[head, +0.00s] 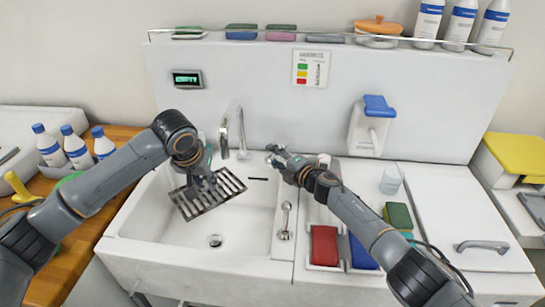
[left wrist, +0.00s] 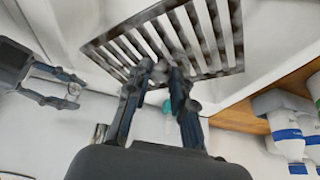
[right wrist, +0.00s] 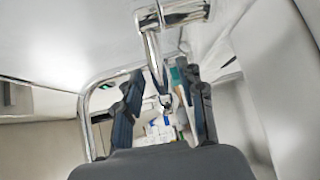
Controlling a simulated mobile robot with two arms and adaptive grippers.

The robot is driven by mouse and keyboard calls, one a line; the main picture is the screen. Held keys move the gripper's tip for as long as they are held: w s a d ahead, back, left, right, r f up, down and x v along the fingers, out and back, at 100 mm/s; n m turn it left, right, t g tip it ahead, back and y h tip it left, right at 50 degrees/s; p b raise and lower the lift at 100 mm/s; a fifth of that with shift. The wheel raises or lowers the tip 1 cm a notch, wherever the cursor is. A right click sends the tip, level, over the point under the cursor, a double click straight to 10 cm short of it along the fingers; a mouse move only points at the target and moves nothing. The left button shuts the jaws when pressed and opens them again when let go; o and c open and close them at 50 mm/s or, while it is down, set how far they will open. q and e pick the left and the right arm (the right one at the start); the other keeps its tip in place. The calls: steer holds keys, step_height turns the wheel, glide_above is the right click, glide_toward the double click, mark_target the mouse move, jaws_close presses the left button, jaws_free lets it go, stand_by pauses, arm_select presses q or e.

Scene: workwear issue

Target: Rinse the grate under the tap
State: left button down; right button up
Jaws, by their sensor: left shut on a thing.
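The grate (head: 208,193), a dark slotted metal plate, is tilted above the left part of the sink basin (head: 250,215). My left gripper (head: 203,184) is shut on its edge; the grate also shows in the left wrist view (left wrist: 185,38). The chrome tap (head: 241,128) has a curved spout behind the basin, to the right of the grate. No water stream shows. My right gripper (head: 275,153) is open just right of the tap. In the right wrist view, a chrome stem (right wrist: 152,48) reaches between its parted fingers (right wrist: 163,100); contact is unclear.
A drain (head: 215,241) lies in the basin floor. A chrome handle (head: 285,222) stands on the ledge right of the basin. Red (head: 324,246) and blue blocks sit farther right. A wall display (head: 187,79) reads "EMPTY". Bottles (head: 76,147) stand left.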

steer(key=shift+w+a+f, duration=0.1)
steer(key=shift+w+a, duration=0.05)
steer(key=shift+a, duration=0.25)
jaws_close()
